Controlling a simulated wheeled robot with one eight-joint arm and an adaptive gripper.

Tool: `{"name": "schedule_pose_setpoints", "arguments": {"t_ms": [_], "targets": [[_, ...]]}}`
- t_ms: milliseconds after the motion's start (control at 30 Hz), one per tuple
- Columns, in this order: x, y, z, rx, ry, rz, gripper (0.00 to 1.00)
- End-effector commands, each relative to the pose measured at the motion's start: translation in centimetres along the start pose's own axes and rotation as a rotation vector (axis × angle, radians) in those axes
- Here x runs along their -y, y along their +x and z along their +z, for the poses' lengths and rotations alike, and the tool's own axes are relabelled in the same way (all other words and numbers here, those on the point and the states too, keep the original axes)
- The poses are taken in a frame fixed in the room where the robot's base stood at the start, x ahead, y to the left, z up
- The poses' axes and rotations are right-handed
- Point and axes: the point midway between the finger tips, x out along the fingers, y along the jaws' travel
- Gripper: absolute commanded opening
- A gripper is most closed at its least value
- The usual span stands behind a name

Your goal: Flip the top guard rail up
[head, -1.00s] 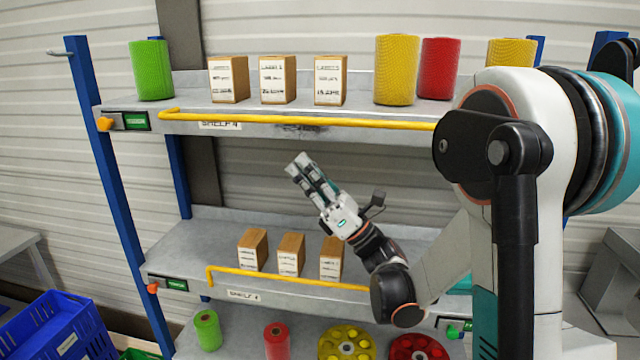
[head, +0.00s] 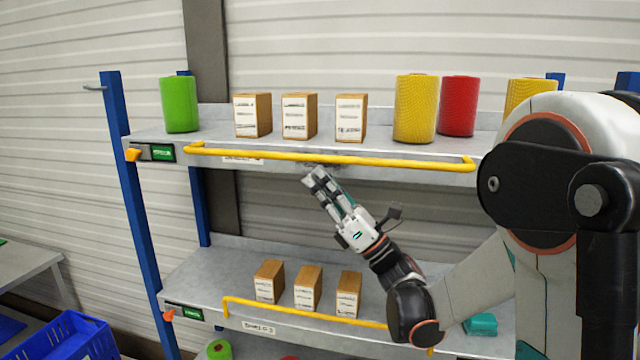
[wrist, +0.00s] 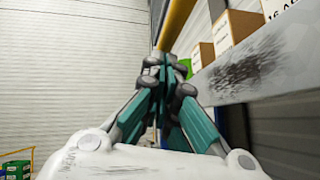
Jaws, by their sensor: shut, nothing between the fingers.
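The top guard rail (head: 330,157) is a yellow bar along the front edge of the upper shelf (head: 175,140). It hangs low, roughly level with the shelf's front face. My gripper (head: 314,176) is shut and empty, just below the middle of the rail in the head view, its fingers pointing up and left. In the wrist view the closed fingertips (wrist: 168,62) point up toward the yellow rail (wrist: 175,22), which runs away behind them. I cannot tell whether they touch it.
Wooden blocks (head: 300,116) with labels and green, yellow and red rolls stand on the upper shelf. A lower shelf (head: 215,270) with its own yellow rail (head: 300,312) and several blocks is beneath my arm. A blue crate (head: 70,338) is at lower left.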

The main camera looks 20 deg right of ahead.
Motion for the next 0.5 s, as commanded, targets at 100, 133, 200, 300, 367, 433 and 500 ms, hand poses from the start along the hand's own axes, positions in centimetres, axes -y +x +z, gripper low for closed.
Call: {"name": "schedule_pose_setpoints", "arguments": {"t_ms": [100, 133, 200, 300, 367, 433, 500], "targets": [[-0.30, 0.20, 0.21, 0.000, 0.019, -0.019, 0.00], [-0.30, 0.20, 0.22, 0.000, 0.021, -0.021, 0.00], [-0.32, 0.25, 0.25, 0.000, 0.028, -0.028, 0.00], [-0.39, 0.33, 0.33, 0.000, 0.038, -0.038, 0.00], [-0.47, 0.38, 0.39, 0.000, 0.045, -0.044, 0.00], [-0.54, 0.45, 0.47, 0.000, 0.053, -0.053, 0.00], [-0.63, 0.54, 0.57, 0.000, 0.063, -0.064, 0.00]]}}
